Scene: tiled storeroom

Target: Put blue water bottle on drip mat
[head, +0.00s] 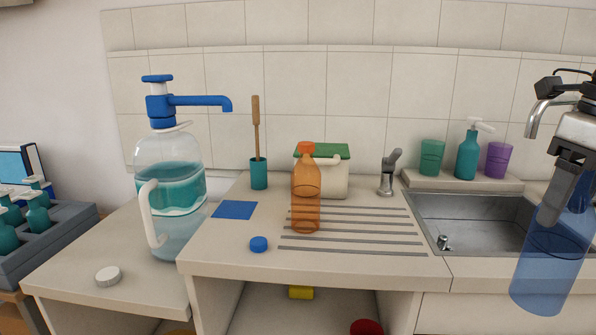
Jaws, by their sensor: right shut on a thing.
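The blue water bottle (552,262) is a see-through blue bottle at the right edge of the head view. My right gripper (563,200) is shut on its upper part and holds it slightly tilted in front of the sink. Its cap is hidden by the gripper. The drip mat (234,210) appears to be the flat blue square on the counter, below the spout of the pump dispenser. Nothing stands on it. The bottle is far to the right of the mat. My left gripper is not in view.
A large jug with a blue pump (170,185) stands left of the mat. A blue cap (258,244) lies in front, and an orange bottle (306,205) stands on the ribbed counter to the right. A brush holder (258,174) is behind. The sink (470,215) is at right.

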